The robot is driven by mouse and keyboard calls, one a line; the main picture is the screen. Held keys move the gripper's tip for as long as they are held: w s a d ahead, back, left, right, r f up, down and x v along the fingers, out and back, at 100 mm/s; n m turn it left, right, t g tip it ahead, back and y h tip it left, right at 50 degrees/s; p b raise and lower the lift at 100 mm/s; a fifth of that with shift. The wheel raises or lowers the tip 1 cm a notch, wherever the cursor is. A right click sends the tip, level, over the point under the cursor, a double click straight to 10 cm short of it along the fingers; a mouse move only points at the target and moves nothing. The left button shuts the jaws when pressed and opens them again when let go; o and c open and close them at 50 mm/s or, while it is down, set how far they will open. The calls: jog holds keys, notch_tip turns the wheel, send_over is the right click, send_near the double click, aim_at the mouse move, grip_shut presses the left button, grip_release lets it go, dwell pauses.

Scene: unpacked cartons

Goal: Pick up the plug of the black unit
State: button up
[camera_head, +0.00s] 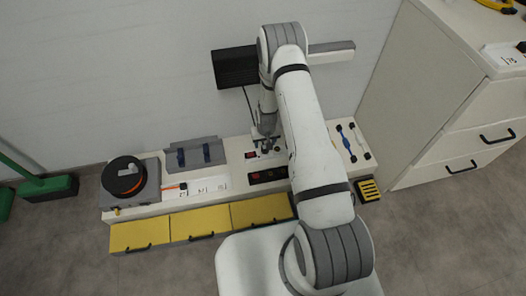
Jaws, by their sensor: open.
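The black unit (233,68) is a dark ribbed box on the wall, upper middle, partly hidden by my arm. A thin dark cord (248,101) hangs from it toward the bench. My gripper (264,150) is small in view, pointing down over the white bench below the unit. Its jaws are open. The plug itself cannot be made out; the cord's lower end runs to the area at my gripper, where the arm and gripper block the view. I cannot tell whether the gripper touches anything.
The low white bench (235,178) has yellow drawers (200,222) in front. On it stand a black reel (123,176), a grey holder (195,154) and a black socket strip (268,175). A white cabinet (445,120) stands at right.

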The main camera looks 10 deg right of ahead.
jog(key=f, duration=0.1)
jog(key=f+b, duration=0.1)
jog(key=f, duration=0.1)
jog(key=f+b, duration=0.1)
jog(key=shift+w+f, duration=0.25)
jog(key=shift+w, duration=0.1)
jog(key=shift+r, duration=0.1)
jog(key=shift+c, duration=0.6)
jog(key=c, duration=1)
